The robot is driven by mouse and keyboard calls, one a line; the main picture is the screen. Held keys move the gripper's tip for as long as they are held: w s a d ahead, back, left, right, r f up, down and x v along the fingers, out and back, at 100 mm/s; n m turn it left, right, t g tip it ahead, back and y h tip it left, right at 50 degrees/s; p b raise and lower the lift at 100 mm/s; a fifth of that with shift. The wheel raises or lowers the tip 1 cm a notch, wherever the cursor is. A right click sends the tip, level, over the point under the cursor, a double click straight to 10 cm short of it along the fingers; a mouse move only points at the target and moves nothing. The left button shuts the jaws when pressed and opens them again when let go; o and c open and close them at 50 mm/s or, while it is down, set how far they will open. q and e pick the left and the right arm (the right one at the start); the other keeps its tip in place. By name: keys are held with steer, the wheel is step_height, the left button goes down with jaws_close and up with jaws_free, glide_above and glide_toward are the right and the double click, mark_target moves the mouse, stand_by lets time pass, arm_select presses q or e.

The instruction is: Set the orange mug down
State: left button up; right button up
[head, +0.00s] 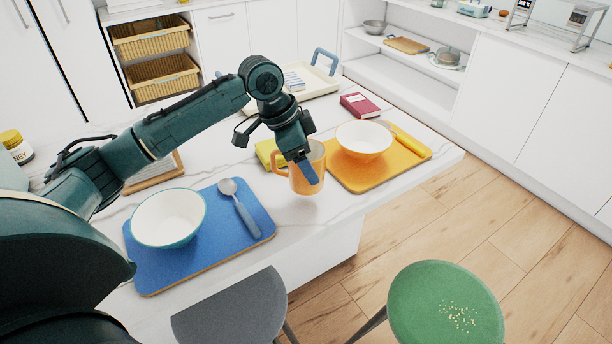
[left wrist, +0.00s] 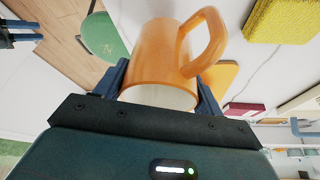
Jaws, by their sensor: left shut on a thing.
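The orange mug (head: 309,169) is upright in the head view, between the blue mat (head: 165,264) and the orange mat (head: 402,170), near the counter's front edge. My left gripper (head: 307,172) is shut on it from above, with a finger on the outside of its wall. In the left wrist view the mug (left wrist: 160,60) fills the space between both fingers, and its handle points up and right. A shadow shows below the mug in the head view; I cannot tell whether its base touches the counter.
A white bowl (head: 364,138) sits on the orange mat, and a teal-rimmed bowl (head: 168,217) and a spoon (head: 238,206) on the blue mat. A yellow item (head: 267,152) lies behind the mug. A green stool (head: 445,305) and a grey stool (head: 232,309) stand in front.

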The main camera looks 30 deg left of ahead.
arm_select(q)
steer(key=shift+w+f, duration=0.1)
steer(key=shift+f, duration=2.1)
steer(key=o, duration=1.2)
steer(key=shift+f, duration=0.1)
steer(key=v, duration=1.2)
